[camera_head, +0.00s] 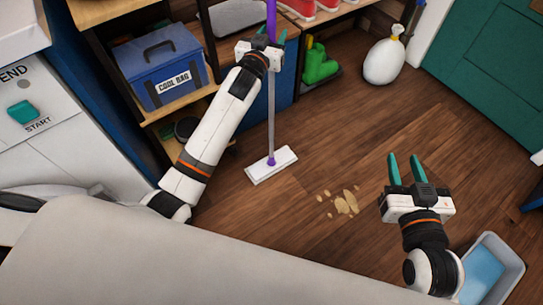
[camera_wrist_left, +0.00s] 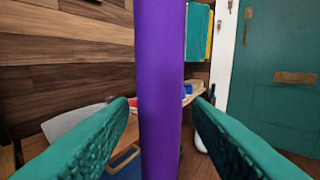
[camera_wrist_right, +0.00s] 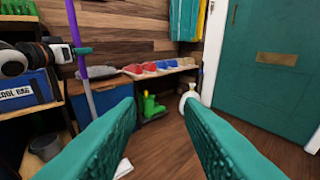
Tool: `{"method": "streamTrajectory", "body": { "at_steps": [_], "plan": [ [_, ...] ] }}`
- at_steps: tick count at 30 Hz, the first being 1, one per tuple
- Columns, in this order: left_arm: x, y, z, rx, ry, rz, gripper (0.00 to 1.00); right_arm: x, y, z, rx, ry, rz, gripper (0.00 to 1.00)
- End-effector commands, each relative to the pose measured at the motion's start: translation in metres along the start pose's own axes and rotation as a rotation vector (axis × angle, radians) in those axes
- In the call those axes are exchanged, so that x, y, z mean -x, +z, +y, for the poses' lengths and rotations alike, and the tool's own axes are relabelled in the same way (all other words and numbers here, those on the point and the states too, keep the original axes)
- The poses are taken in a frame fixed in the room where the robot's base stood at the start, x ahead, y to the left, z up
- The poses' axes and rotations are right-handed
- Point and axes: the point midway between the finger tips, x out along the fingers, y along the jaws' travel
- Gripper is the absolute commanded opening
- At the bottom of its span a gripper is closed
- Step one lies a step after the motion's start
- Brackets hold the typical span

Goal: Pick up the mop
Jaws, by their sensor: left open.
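The mop stands upright, with a purple upper handle (camera_head: 271,20), a grey lower pole (camera_head: 271,115) and a flat white head (camera_head: 271,165) on the floor. My left gripper (camera_head: 268,36) is at the lower part of the purple handle. In the left wrist view the purple handle (camera_wrist_left: 160,90) stands between my two green fingers, with gaps showing on both sides, so the gripper is open around it. My right gripper (camera_head: 405,170) is open and empty above the floor at the right. The mop also shows in the right wrist view (camera_wrist_right: 82,55), at the left.
A shelf with a blue cool bag (camera_head: 160,65) is at left.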

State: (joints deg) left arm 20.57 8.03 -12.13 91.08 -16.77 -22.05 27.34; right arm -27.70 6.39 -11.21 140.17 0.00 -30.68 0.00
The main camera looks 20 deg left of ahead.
Motion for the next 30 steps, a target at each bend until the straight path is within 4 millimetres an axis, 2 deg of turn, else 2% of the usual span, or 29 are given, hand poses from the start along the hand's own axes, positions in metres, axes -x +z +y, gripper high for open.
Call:
{"method": "streamTrajectory", "body": {
  "at_steps": [4, 12, 24, 30],
  "plan": [
    [0.000, 0.000, 0.000, 0.000, 0.000, 0.000, 0.43, 0.000, 0.000, 0.000, 0.000, 0.000, 0.001, 0.34],
    [0.000, 0.000, 0.000, -0.001, 0.000, 0.000, 0.00, 0.000, 0.000, 0.000, 0.000, 0.000, 0.003, 0.34],
    [0.000, 0.006, 0.000, -0.001, -0.001, -0.005, 0.00, 0.001, -0.002, -0.001, 0.000, -0.001, 0.020, 0.34],
    [0.000, 0.021, 0.000, -0.002, 0.000, -0.005, 0.00, 0.007, -0.023, -0.004, 0.001, -0.009, 0.162, 0.34]
  ]
}}
